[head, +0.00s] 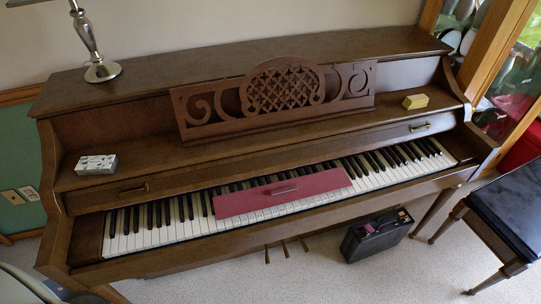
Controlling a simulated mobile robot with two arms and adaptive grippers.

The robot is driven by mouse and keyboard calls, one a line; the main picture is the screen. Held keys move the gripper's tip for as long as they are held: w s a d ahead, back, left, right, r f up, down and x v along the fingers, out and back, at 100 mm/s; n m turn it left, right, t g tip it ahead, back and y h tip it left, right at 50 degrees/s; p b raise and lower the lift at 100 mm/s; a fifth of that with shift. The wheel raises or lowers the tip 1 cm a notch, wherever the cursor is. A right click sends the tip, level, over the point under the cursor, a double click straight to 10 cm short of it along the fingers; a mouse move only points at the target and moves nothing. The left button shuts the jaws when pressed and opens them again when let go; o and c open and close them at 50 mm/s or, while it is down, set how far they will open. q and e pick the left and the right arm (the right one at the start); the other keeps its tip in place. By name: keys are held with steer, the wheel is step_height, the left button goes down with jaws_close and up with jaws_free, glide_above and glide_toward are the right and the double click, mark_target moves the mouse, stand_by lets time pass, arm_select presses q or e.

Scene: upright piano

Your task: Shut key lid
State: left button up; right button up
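The lid's front edge carries a small dark handle at the left (133,188) and another at the right (420,127). Neither of my grippers is in view.
A grey-white box (96,165) and a yellow block (415,102) sit on the shelf above the lid. A lamp (101,71) stands on top. A black case (376,238) is on the floor below; a black-topped bench (510,205) stands at the right.

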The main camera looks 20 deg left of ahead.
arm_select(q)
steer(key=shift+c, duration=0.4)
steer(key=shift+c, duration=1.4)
